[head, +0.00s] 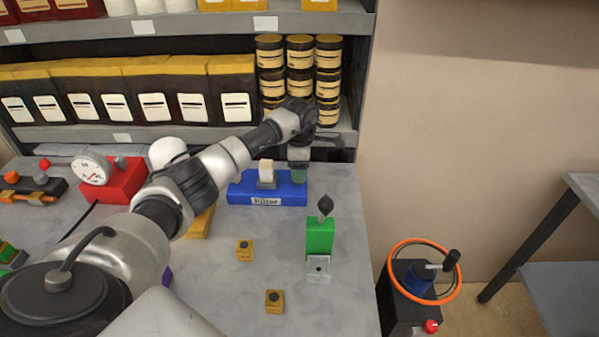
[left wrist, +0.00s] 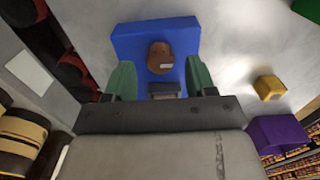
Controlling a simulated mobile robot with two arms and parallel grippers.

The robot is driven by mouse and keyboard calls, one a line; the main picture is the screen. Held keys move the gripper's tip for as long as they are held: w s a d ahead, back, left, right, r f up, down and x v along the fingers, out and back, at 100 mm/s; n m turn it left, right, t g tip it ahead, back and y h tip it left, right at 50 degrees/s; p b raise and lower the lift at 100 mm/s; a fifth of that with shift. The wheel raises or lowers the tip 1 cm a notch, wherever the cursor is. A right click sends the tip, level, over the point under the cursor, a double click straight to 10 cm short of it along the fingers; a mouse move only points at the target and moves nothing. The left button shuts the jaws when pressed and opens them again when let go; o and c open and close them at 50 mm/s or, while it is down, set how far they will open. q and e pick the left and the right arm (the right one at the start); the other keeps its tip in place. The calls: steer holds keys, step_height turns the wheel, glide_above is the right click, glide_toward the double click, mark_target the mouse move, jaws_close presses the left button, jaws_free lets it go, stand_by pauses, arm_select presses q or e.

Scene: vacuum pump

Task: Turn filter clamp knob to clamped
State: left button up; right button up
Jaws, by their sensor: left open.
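A blue block (head: 240,197) with a small unreadable label on its front stands on the grey table below the shelf. A pale upright piece (head: 266,172) sits on its top. In the left wrist view, the blue block (left wrist: 160,32) carries a rounded brown knob (left wrist: 160,57) with a small light mark; I cannot tell if this is the filter clamp knob. My left gripper (head: 298,177) is over the block's right end. Its green fingers (left wrist: 158,72) are open, one on each side of the knob, with visible gaps. My right gripper is not in view.
A green block with a dark knob (head: 325,205) stands at the right. Small yellow blocks (head: 245,250) lie in front. A red gauge unit (head: 125,180) is at the left. Shelves with jars (head: 270,55) rise close behind my left gripper. An orange handwheel (head: 455,290) stands beside the table.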

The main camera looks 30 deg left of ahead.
arm_select(q)
steer(key=shift+f, duration=1.25)
steer(key=c, duration=0.9)
steer(key=shift+c, duration=0.2)
